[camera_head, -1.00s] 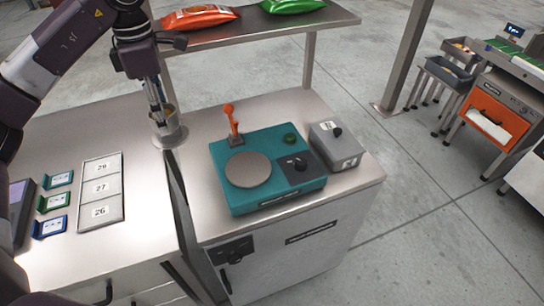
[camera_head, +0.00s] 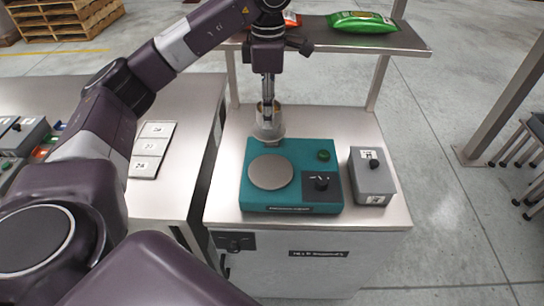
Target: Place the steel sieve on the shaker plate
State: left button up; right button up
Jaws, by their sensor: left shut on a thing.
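My left gripper (camera_head: 268,103) is shut on the steel sieve (camera_head: 268,133), a small round metal piece with a wider rim at its bottom. The sieve is at the back left edge of the teal shaker, behind the plate as seen from here. I cannot tell how high it is above the shaker. The shaker plate (camera_head: 271,172) is a bare grey disc on the left of the teal shaker (camera_head: 292,207). The shaker's orange lever is hidden, apparently behind the sieve and gripper. My right gripper is not in view.
A grey control box (camera_head: 371,177) with a black knob stands right of the shaker. A shelf (camera_head: 350,39) with a green bag (camera_head: 364,22) runs above the bench back.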

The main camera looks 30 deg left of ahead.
pick_arm(q)
jog(key=f+p, duration=0.2)
jog(key=f, duration=0.5)
jog(key=f+p, duration=0.1)
jog(key=f, duration=0.6)
jog(key=shift+d+f+p, duration=0.2)
jog(key=shift+f+p, duration=0.2)
jog(key=shift+w+f, duration=0.1)
jog(key=shift+f, duration=0.15)
jog(key=o, duration=1.4)
jog(key=shift+o, duration=0.2)
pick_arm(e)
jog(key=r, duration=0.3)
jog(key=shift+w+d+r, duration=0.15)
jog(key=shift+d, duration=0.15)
